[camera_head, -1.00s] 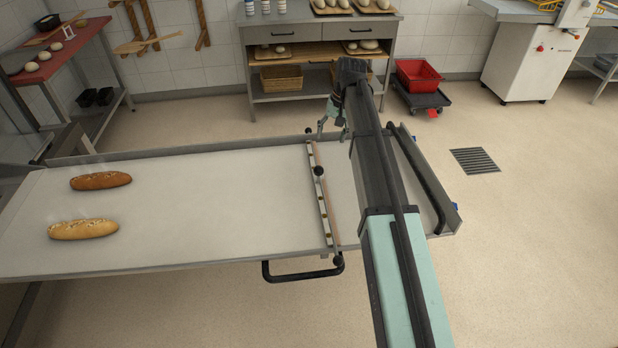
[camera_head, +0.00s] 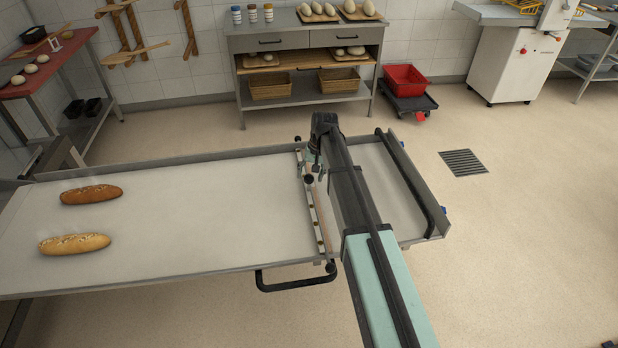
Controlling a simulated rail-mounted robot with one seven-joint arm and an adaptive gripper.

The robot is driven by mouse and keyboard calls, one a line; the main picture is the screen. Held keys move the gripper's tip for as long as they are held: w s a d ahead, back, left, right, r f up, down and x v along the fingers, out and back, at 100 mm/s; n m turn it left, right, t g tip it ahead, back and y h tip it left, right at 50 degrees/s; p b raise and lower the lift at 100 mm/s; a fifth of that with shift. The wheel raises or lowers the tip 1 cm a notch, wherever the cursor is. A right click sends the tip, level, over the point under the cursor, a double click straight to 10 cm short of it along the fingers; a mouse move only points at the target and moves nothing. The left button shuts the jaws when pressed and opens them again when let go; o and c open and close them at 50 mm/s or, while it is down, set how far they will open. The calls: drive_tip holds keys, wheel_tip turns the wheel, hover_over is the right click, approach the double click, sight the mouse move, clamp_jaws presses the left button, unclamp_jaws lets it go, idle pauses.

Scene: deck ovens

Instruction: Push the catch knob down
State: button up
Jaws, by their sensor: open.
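The catch knob, a small black ball (camera_head: 308,180), stands on the slatted crossbar (camera_head: 316,215) that runs across the pale loading board (camera_head: 190,225). My gripper (camera_head: 314,174) is right at the knob, over the crossbar, with its fingers pointing down. The jaws are open and appear empty. The arm partly hides the gripper, and I cannot tell whether a finger touches the knob.
Two loaves, a darker one (camera_head: 91,194) and a paler one (camera_head: 75,244), lie on the left of the board. A black handle (camera_head: 295,283) sticks out at the front edge. A long black bar (camera_head: 412,185) lies right of my arm.

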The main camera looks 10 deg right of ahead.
sight(309, 182)
drive_tip(key=shift+a+f, duration=0.25)
drive_tip(key=shift+f, duration=0.95)
drive_tip(key=shift+c, duration=0.2)
clamp_jaws()
wheel_tip(309, 182, down, 2)
drive_tip(key=shift+f+b, duration=0.1)
drive_tip(key=shift+b, duration=0.25)
drive_tip(key=shift+o, duration=0.2)
unclamp_jaws()
